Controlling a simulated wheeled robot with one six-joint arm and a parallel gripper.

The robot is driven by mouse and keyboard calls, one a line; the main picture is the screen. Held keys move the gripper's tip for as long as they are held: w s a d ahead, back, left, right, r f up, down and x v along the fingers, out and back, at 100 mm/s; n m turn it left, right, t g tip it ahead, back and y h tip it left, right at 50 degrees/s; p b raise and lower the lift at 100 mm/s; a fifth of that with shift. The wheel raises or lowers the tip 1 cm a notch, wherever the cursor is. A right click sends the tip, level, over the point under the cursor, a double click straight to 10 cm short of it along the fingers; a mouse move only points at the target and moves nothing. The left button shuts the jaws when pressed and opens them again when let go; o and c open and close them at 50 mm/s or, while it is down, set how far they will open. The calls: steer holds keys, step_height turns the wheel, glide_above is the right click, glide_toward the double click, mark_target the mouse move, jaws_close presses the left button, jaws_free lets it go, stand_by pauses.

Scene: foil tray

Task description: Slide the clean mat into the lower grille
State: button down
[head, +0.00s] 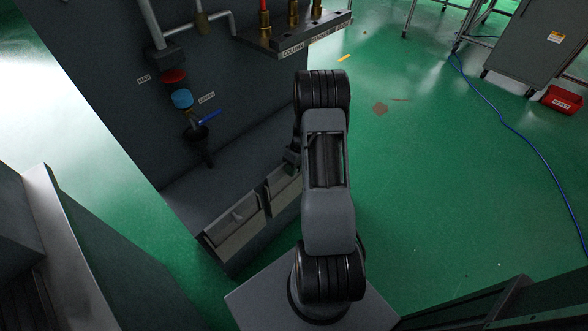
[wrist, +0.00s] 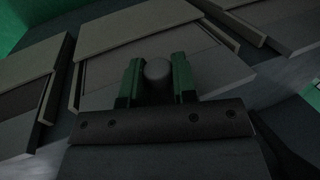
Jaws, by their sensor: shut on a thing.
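My gripper (wrist: 157,75) has two green fingers, one on each side of a grey round knob (wrist: 158,69), and is shut on it. The knob stands in front of a framed grey panel (wrist: 110,70) at the cabinet's foot, with a pale plate (wrist: 130,24) along its upper part. In the head view my gripper (head: 292,158) is mostly hidden by my arm, close to the right-hand framed panel (head: 283,188). The left-hand framed panel (head: 236,222) shows beside it. I cannot tell the clean mat from the panels, nor which opening is the lower grille.
The dark cabinet (head: 110,75) carries pipes, a red knob (head: 173,76), a blue cap (head: 182,98) and a blue-handled drain valve (head: 208,118). A metal-edged unit (head: 60,220) stands at the left. Green floor (head: 440,180) is open on the right, crossed by a blue hose (head: 510,127).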

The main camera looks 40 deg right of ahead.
step_height(320, 180, up, 24)
steer(key=p, duration=1.5)
steer(key=shift+r, duration=0.2)
stand_by(1.0)
stand_by(0.4)
steer(key=s+d, duration=0.1)
steer(key=s, duration=0.9)
steer(key=shift+d, duration=0.4)
